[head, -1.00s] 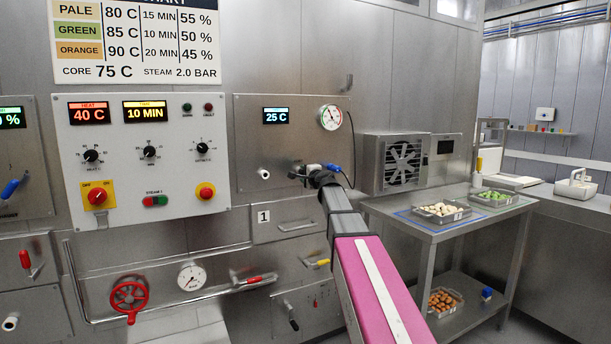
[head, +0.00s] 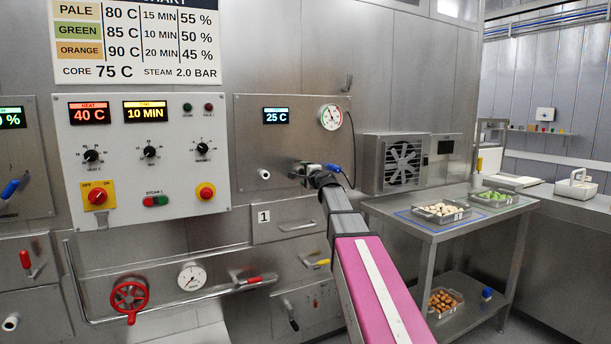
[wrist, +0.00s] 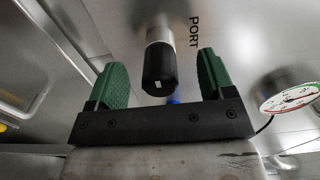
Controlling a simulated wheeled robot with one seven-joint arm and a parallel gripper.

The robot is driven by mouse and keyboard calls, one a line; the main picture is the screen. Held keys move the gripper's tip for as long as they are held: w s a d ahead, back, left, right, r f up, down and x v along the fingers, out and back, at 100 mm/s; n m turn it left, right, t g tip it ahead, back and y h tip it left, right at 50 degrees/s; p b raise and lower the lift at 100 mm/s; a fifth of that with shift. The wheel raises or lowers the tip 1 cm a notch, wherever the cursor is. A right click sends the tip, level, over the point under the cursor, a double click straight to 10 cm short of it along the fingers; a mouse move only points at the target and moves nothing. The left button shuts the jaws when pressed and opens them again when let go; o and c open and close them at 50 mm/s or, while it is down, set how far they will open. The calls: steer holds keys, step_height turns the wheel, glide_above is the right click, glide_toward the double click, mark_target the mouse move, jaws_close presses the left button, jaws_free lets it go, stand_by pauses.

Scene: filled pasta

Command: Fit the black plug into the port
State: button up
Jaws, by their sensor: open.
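The black plug (wrist: 160,70) is in the wrist view, between my gripper's two green fingers and apart from both. Its outer end carries a small white mark. A silver cylinder behind the plug runs toward the metal panel, beside the printed word PORT. The port's mouth is hidden, and I cannot tell how deep the plug sits. My gripper (wrist: 157,80) is open, with a clear gap on each side of the plug. In the head view my gripper (head: 304,172) is at the panel below the 25 C display, where my arm hides much of the port area.
A round gauge (wrist: 288,93) with a black cable is at the right of the wrist view. A blue handle (head: 333,168) is close beside my gripper in the head view. A pale stub (head: 264,174) protrudes to its left. A steel table (head: 430,228) with trays stands at right.

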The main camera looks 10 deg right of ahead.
stand_by(0.4)
steer(key=v, duration=0.7)
stand_by(0.6)
steer(key=v, duration=1)
steer(key=s+a+f+n+g, duration=0.2)
steer(key=s+f+n+g, duration=0.1)
steer(key=f, duration=0.6)
steer(key=s+a+f+n+g, duration=0.2)
steer(key=f+g, duration=0.1)
steer(key=f, duration=0.6)
steer(key=s+a+f+n+g, duration=0.2)
steer(key=s+f+n+g, duration=0.1)
steer(key=f, duration=0.6)
steer(key=s+d+f+n+g+h, duration=0.1)
steer(key=s+f+n+g+h, duration=0.4)
steer(key=s+f, duration=1.1)
step_height(320, 180, down, 5)
steer(key=n+g, duration=0.1)
steer(key=g, duration=0.2)
steer(key=shift+s+d+r+h, duration=0.2)
steer(key=shift+s+d+h, duration=0.1)
steer(key=shift+d, duration=0.1)
